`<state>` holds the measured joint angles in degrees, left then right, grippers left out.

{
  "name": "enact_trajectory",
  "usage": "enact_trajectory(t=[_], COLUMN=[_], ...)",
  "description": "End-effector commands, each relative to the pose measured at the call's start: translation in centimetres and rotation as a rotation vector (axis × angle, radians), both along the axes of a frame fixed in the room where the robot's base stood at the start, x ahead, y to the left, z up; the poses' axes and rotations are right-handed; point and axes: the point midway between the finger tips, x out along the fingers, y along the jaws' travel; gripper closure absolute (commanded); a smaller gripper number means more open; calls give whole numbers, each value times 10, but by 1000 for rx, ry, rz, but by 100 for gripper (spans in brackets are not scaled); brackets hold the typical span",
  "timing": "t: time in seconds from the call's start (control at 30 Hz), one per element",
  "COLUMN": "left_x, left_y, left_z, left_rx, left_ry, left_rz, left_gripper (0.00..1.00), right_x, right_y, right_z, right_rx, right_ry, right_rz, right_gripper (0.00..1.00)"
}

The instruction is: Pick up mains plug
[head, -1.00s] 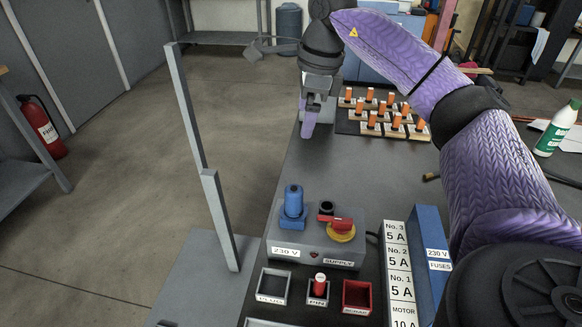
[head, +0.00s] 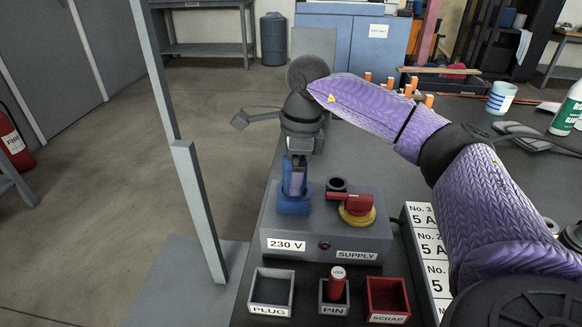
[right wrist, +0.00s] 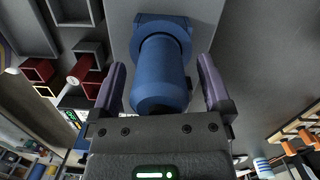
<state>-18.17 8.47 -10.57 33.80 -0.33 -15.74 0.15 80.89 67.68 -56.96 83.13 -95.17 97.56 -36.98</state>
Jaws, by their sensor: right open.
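The blue mains plug (head: 294,201) stands upright on the left part of the grey 230 V supply box (head: 326,232). My right gripper (head: 295,176) comes down over it from above, and its fingers hide part of the plug in the head view. In the right wrist view the plug (right wrist: 160,75) lies between the two purple fingers of the right gripper (right wrist: 163,90). The fingers are open, with a gap showing on each side of the plug. My left gripper is not in view.
A red switch on a yellow base (head: 355,207) and a dark socket (head: 337,185) sit close to the right of the plug. In front are trays marked PLUG (head: 271,291), PIN (head: 334,297) and SCRAP (head: 387,300). A grey upright post (head: 200,212) stands to the left.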

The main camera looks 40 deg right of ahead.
Motion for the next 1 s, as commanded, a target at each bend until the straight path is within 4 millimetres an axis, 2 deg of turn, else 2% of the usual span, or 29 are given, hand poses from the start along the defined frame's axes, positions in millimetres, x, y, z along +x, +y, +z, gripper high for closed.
enact_trajectory(t=[0.03, 0.2, 0.67, 0.9, 1.0], left_x=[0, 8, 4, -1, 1], left_y=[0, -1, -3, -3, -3], left_z=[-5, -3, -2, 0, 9], left_rx=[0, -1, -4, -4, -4], left_ry=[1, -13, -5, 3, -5], left_rz=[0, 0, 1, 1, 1], left_gripper=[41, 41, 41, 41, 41], right_x=[0, 0, 0, 0, 0], right_y=[0, 0, 0, 0, 1], right_z=[-7, -2, -2, -1, 16], right_rx=[0, 0, 1, 0, 1], right_ry=[1, -3, -2, -3, -7], right_rz=[0, 0, 0, 0, -1], right_gripper=[0, 2, 100, 100, 100])
